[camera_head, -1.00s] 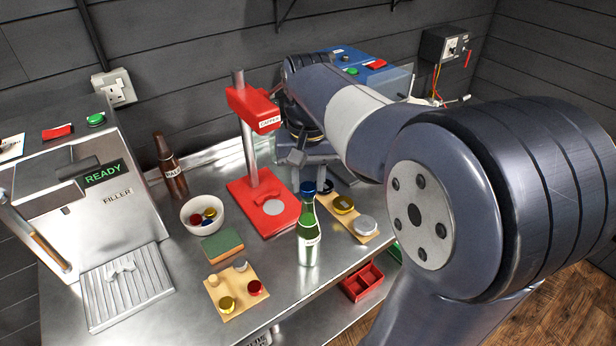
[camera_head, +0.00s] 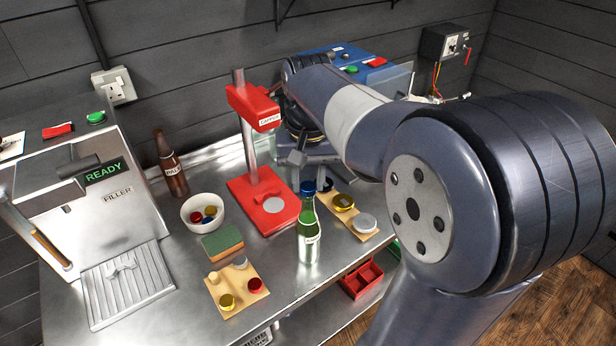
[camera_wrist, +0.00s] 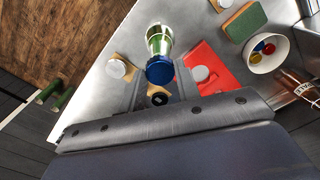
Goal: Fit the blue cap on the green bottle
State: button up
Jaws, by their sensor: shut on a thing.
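The green bottle (camera_head: 309,235) stands upright on the steel bench, in front of the red capper. The blue cap (camera_head: 308,187) shows at the top of its neck. In the wrist view the blue cap (camera_wrist: 160,70) lies between the fingertips of my gripper (camera_wrist: 160,78), which is shut on it. There the cap hides the mouth of the bottle (camera_wrist: 159,40). I cannot tell whether the cap is seated or just above the mouth. In the head view my gripper is mostly hidden behind the bottle top and my arm.
The red capper (camera_head: 262,205) stands close behind the bottle. A wooden board with a gold cap (camera_head: 344,202) and a silver cap (camera_head: 365,223) lies to the right. A white bowl of caps (camera_head: 203,213), a green sponge (camera_head: 222,242) and another cap board (camera_head: 236,286) lie left.

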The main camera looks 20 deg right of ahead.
jog(key=shift+f, duration=0.8)
dwell(1.3)
jog(key=o, duration=1)
jog(key=shift+o, duration=0.4)
jog(key=o, duration=0.5)
jog(key=shift+r, duration=0.15)
jog(key=shift+r+p, duration=2.85)
jog(key=shift+r, duration=0.55)
